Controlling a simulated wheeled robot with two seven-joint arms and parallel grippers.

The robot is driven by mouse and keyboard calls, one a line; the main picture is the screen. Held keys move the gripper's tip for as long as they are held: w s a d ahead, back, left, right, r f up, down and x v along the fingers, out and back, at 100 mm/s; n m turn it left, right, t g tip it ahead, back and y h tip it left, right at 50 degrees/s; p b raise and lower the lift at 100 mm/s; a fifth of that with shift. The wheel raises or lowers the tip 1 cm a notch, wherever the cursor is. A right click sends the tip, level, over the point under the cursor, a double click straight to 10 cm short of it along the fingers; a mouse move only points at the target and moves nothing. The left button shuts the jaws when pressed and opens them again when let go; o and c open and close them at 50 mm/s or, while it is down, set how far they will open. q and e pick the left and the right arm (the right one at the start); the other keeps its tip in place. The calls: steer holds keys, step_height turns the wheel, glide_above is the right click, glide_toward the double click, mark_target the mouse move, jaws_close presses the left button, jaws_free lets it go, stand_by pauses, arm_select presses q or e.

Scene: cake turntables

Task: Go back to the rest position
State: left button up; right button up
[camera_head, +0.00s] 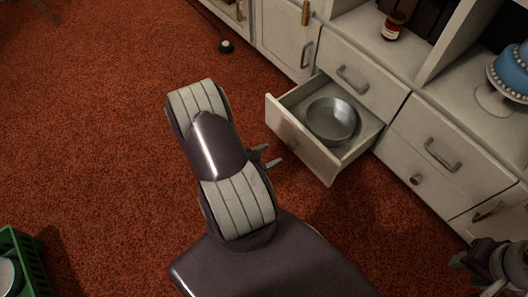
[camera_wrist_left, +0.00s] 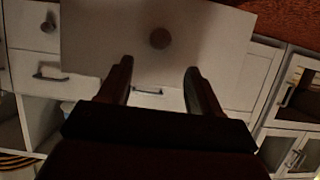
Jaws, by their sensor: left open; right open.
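My left arm reaches across the middle of the head view. Its gripper (camera_head: 266,158) is mostly hidden behind the arm, with only the fingers showing just left of an open drawer (camera_head: 292,146). In the left wrist view my left gripper (camera_wrist_left: 160,82) has its two fingers spread with nothing between them. The drawer's front (camera_wrist_left: 205,35) with its round knob (camera_wrist_left: 160,38) is beyond the fingertips. My right gripper (camera_head: 468,262) is at the lower right edge of the head view, near the lower cabinet, and partly cut off.
A round metal pan (camera_head: 331,121) lies in the open drawer. White cabinets (camera_head: 408,140) line the right side. A blue cake (camera_head: 512,72) on a white stand (camera_head: 494,99) and a red jar (camera_head: 393,26) stand on the counter. A green crate (camera_head: 24,258) is at lower left. Red carpet (camera_head: 90,130) is open at left.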

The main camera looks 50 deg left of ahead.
arm_select(q)
steer(key=shift+v, duration=1.45)
